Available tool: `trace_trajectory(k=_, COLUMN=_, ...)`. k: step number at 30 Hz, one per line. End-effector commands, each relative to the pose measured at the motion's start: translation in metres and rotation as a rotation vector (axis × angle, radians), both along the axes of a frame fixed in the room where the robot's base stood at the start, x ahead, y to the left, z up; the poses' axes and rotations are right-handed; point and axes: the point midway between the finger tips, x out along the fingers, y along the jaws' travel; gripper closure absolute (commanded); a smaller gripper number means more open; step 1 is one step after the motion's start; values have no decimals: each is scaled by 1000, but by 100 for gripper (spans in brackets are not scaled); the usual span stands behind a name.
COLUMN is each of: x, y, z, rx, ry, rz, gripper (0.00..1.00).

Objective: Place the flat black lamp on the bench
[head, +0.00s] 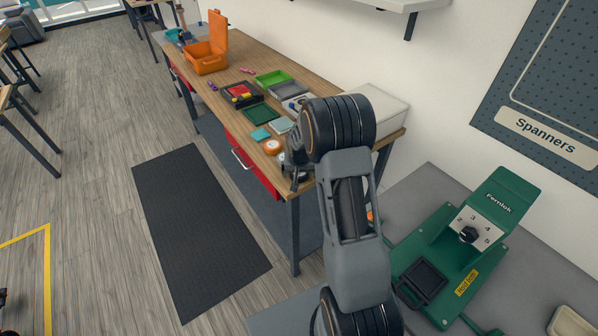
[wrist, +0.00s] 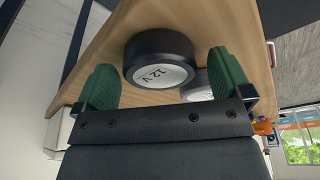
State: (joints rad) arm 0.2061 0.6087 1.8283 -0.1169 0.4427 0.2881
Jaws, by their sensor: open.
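A round, flat black thing with a silver face marked "12 V" (wrist: 160,62), seemingly the lamp, shows in the wrist view against the wooden top of the bench (wrist: 215,22). My gripper (wrist: 167,80) is open, with a green finger on either side of it. The left finger is close to its side, and a gap shows at the right finger. In the head view the bench (head: 238,50) is a long wooden workbench along the wall. My gripper (head: 297,166) is over its near end. My arm and gripper mostly hide the lamp there.
A second round, pale-faced thing (wrist: 196,88) sits beside the lamp. An orange box (head: 206,58), green tray (head: 272,78), black organiser (head: 240,95), orange roll (head: 272,147) and white case (head: 375,110) crowd the bench. A green machine (head: 455,245) stands at right. The floor mat (head: 195,225) is clear.

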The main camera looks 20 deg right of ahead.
Motion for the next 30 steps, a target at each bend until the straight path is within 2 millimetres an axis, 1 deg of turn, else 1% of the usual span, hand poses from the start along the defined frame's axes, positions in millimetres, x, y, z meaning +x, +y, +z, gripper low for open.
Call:
trace_trajectory(k=12, x=-18, y=8, z=75, rx=-1, ry=-6, rz=0, gripper=3)
trace_trajectory(k=15, x=-22, y=10, z=89, rx=-1, ry=-5, rz=0, gripper=3)
trace_trajectory(k=20, x=-27, y=11, z=106, rx=-1, ry=-4, rz=0, gripper=3)
trace_trajectory(k=23, x=-33, y=16, z=118, rx=-1, ry=-8, rz=12, gripper=3)
trace_trajectory(k=26, x=-52, y=29, z=141, rx=-5, ry=-21, rz=49, gripper=3)
trace_trajectory(k=29, x=-84, y=48, z=167, rx=-9, ry=-39, rz=109, gripper=3)
trace_trajectory(k=30, x=-99, y=56, z=176, rx=-11, ry=-46, rz=136, gripper=3)
